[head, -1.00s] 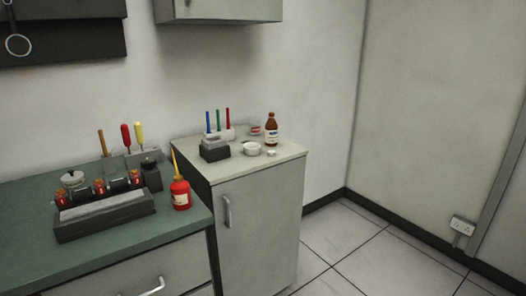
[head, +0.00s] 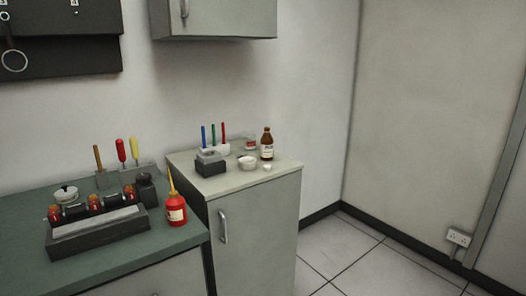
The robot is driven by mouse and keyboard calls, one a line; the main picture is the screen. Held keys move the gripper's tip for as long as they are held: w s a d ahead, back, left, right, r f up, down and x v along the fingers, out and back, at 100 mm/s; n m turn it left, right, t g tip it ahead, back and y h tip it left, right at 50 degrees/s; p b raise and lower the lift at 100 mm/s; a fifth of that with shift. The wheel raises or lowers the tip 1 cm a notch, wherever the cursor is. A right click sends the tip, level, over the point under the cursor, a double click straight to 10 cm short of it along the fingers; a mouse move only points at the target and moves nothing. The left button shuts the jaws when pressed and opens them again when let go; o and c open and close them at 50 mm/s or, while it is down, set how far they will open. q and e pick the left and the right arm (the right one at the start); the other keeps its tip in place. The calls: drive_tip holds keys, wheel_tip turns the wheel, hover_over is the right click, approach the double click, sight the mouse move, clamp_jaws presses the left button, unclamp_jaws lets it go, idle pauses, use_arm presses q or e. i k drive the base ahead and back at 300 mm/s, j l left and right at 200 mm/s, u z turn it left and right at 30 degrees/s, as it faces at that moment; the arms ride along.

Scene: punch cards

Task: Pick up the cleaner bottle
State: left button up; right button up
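A brown bottle (head: 267,145) with a white label stands upright at the back right of the light cabinet top. A red squeeze bottle (head: 176,209) with a yellow spout and a pale label stands at the right end of the green bench top. I cannot tell from the labels which of them is the cleaner bottle. Neither of my grippers shows in the head view.
The light cabinet (head: 250,184) also bears a dark box (head: 210,167), a white bowl (head: 247,162) and a rack of colored pens (head: 214,149). A dark tray (head: 98,232) lies on the green bench (head: 25,268). Tiled floor (head: 345,243) is free at right.

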sight(266, 140)
drive_tip(key=i+l+z, duration=0.5)
drive_tip(key=z, duration=0.3)
drive_tip(key=i+u, duration=0.2)
drive_tip(key=i, duration=0.15)
drive_tip(key=i+l+u, duration=0.45)
drive_tip(key=i, duration=0.3)
